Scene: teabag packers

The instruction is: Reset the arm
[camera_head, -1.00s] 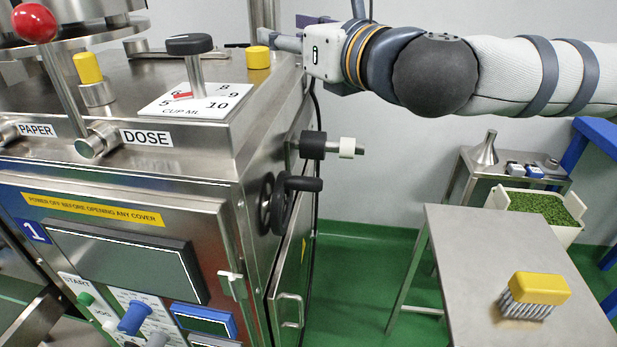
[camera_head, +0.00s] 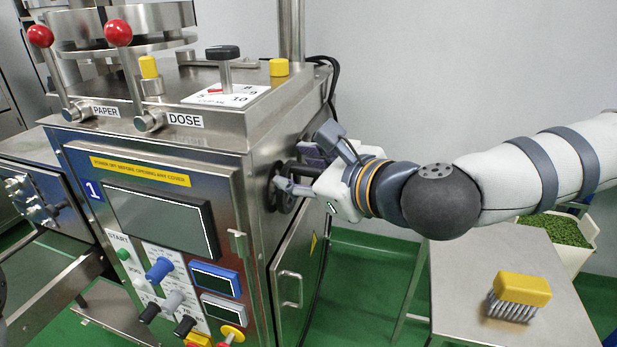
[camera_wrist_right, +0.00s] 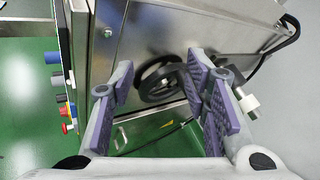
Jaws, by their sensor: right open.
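My right gripper (camera_head: 306,162) is open beside the right side of the steel machine (camera_head: 225,150), with its arm reaching in from the right. In the wrist view the purple-padded fingers (camera_wrist_right: 160,85) are spread, with a dark handwheel (camera_wrist_right: 150,88) showing between them. No object is held. In the head view the handwheel (camera_head: 279,190) is partly hidden behind the fingers, and I cannot tell whether they touch it. My left gripper is not in view.
A steel table (camera_head: 470,285) at the lower right carries a yellow-handled brush (camera_head: 522,290). A bin of green granules (camera_head: 553,230) stands behind it. A door handle (camera_head: 290,288) sits below the gripper. A black-topped dose lever (camera_head: 223,53) and red-knobbed levers (camera_head: 118,33) rise from the machine top.

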